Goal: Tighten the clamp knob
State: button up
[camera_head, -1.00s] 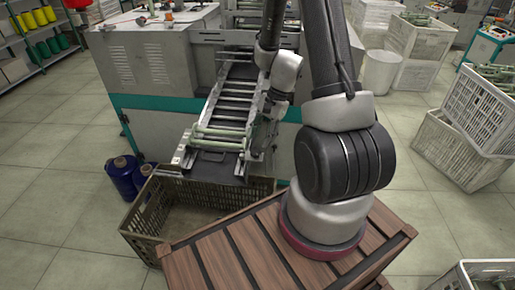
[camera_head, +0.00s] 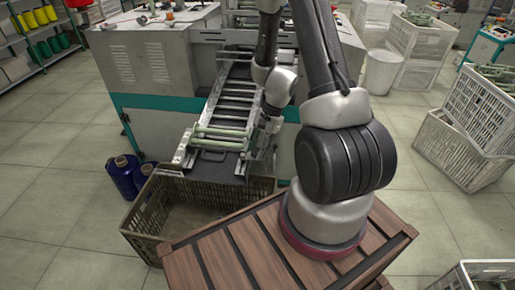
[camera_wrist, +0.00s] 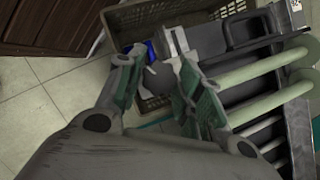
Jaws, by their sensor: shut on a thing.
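The clamp knob (camera_wrist: 160,78) is a dark grey rounded piece between my fingers in the wrist view, beside a pale metal bracket (camera_wrist: 176,42) at the end of the chute. My gripper (camera_wrist: 158,88) is shut on the knob, with green-grey pads at its sides. In the head view my gripper (camera_head: 262,142) is at the right side of the sloping chute (camera_head: 226,108); the knob itself is too small and covered to make out there.
Pale green bobbin tubes (camera_head: 220,132) lie across the chute, close to my gripper in the wrist view. A brown crate (camera_head: 152,208) stands below the chute's end. Blue spools (camera_head: 123,178) stand left of it. A slatted wooden box (camera_head: 200,262) is in front.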

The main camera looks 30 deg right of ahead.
jog(key=m+t, duration=0.1)
jog(key=m, duration=0.1)
jog(key=m+t, duration=0.1)
jog(key=m, duration=0.1)
jog(key=shift+s+m+t, duration=0.1)
jog(key=shift+m+t, duration=0.2)
jog(key=o, duration=0.8)
jog(key=v, duration=1.2)
jog(key=shift+d, duration=0.2)
jog(key=shift+f, duration=0.1)
